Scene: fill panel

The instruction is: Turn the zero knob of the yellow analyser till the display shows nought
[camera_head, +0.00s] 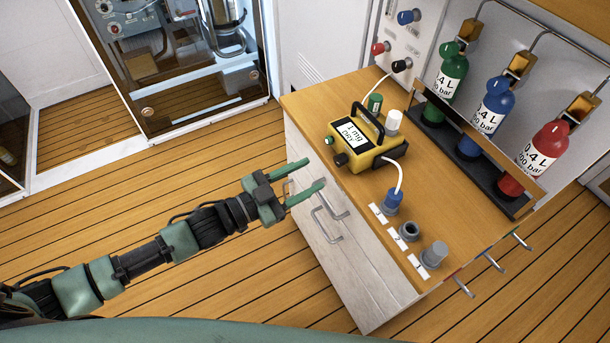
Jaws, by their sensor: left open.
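The yellow analyser (373,153) stands on the wooden top of a white cabinet and has a black carrying handle. Its white face (351,133) carries dark text that seems to begin with "1 mg"; I cannot read it surely. A black knob (341,159) sits on its front, low and near the corner. A small green button or lamp (329,142) is to the left of it. My left gripper (316,172) is open and empty, with its green fingers pointing at the cabinet, a little left of and below the black knob. My right gripper is not in view.
The cabinet top (345,185) has numbered grey ports (409,232) at its front. A white hose runs to a blue plug (393,202). Green (452,76), blue (490,110) and red (540,150) bottles stand behind. Drawer handles (328,224) stick out near my gripper. The floor at left is clear.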

